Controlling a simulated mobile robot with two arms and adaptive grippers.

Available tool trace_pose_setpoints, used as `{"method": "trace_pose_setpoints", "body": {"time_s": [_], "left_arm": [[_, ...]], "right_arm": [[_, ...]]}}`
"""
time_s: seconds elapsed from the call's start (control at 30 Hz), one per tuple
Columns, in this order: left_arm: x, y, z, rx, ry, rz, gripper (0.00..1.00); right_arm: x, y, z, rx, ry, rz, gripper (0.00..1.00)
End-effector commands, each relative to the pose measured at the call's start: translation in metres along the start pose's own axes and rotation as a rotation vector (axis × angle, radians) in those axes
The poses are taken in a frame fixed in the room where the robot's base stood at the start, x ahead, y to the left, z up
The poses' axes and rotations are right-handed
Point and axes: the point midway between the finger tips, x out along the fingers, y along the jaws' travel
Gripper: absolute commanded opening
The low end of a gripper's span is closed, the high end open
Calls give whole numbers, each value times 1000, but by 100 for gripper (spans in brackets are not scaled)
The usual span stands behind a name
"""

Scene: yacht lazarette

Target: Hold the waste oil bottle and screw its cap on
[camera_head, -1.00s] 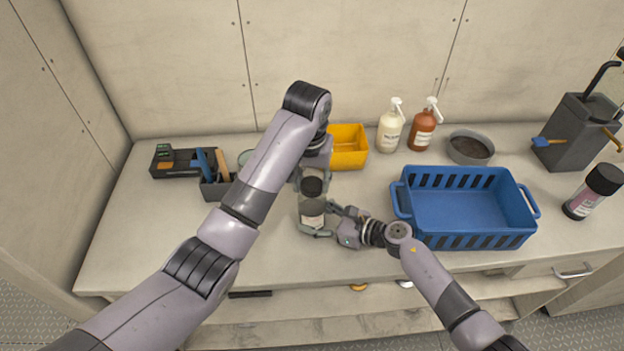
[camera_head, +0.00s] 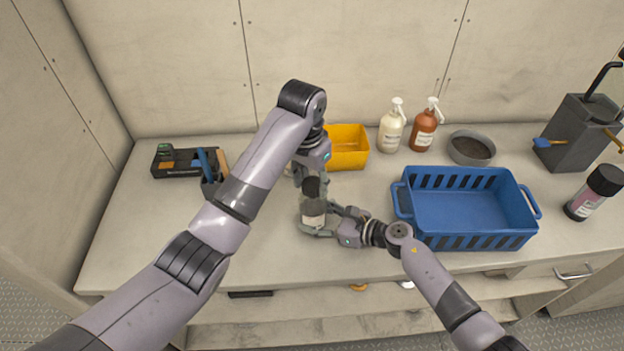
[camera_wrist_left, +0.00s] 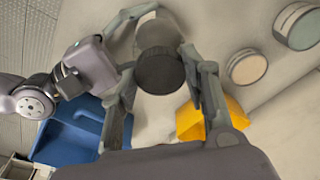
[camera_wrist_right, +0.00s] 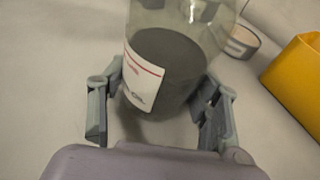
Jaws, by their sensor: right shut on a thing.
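The waste oil bottle (camera_head: 314,213) is clear, with dark contents and a white label, and stands upright on the counter. In the right wrist view the bottle (camera_wrist_right: 165,75) sits between the fingers of my right gripper (camera_head: 325,222), which is shut on its lower body. The dark round cap (camera_head: 311,187) shows at the bottle's top; in the left wrist view the cap (camera_wrist_left: 160,71) covers the neck, so I cannot tell how it is seated. My left gripper (camera_wrist_left: 160,65) is open, its fingers on either side of the cap with small gaps.
A blue basket (camera_head: 520,240) stands to the right, a yellow bin (camera_head: 346,160) behind the bottle. Two pump bottles (camera_head: 391,130) and a grey bowl (camera_head: 470,150) are at the back. A black tool tray (camera_head: 180,162) is at left. The counter's front left is clear.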

Motion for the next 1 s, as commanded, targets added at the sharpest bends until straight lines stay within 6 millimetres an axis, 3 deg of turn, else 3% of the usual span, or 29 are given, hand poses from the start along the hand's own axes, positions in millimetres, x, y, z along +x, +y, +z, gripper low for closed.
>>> {"method": "trace_pose_setpoints", "body": {"time_s": [0.3,0.67,0.87,1.0], "left_arm": [[0,0,0,-3,2,-1,64],[-3,0,-1,-4,2,-1,65],[-31,0,-2,-2,7,-2,65],[-65,-1,-2,-1,7,-6,65]], "right_arm": [[0,1,0,-2,1,3,8],[0,0,0,-1,1,1,8],[0,0,0,-1,1,1,8],[0,0,0,-1,1,1,8]]}}
